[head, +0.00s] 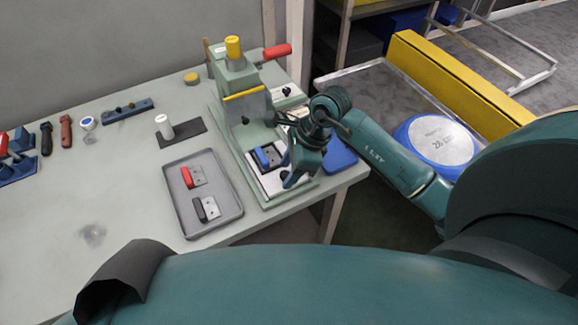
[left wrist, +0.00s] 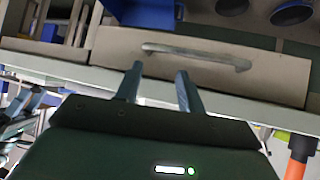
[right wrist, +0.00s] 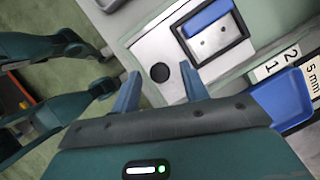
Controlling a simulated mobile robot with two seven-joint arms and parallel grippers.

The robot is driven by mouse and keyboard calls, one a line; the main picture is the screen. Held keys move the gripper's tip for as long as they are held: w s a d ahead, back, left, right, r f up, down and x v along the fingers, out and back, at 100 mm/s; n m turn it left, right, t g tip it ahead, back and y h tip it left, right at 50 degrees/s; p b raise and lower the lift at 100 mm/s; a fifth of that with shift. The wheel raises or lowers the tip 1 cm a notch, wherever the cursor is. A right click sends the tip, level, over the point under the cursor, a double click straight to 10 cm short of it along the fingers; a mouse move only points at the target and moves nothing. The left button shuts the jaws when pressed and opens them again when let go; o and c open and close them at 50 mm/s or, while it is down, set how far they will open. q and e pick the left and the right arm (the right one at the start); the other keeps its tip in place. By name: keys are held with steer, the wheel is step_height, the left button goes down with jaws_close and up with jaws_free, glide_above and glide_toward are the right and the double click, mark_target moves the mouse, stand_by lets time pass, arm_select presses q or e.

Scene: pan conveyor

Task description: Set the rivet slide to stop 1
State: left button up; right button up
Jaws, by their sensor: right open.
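The rivet slide (right wrist: 145,45) is a bright metal plate at the foot of the green press (head: 240,125). It carries a black-framed nest with a blue-handled part (head: 267,156), and a round black knob (right wrist: 160,73). In the right wrist view the knob lies between the fingertips of my open right gripper (right wrist: 161,76); whether they touch it I cannot tell. A label plate (right wrist: 280,64) reads 2 and 1 beside the slide. In the head view my right gripper (head: 291,178) hides part of the slide. My left gripper (left wrist: 160,69) is open and empty, near a drawer handle (left wrist: 195,55).
A grey tray (head: 179,215) with red and black handled parts lies left of the press. A blue bin (right wrist: 283,97) sits close beside the slide. The press has a red-handled lever (head: 277,51). The table's left front is clear.

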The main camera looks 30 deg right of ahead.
steer(key=shift+c, duration=0.3)
jaws_close()
stand_by(0.3)
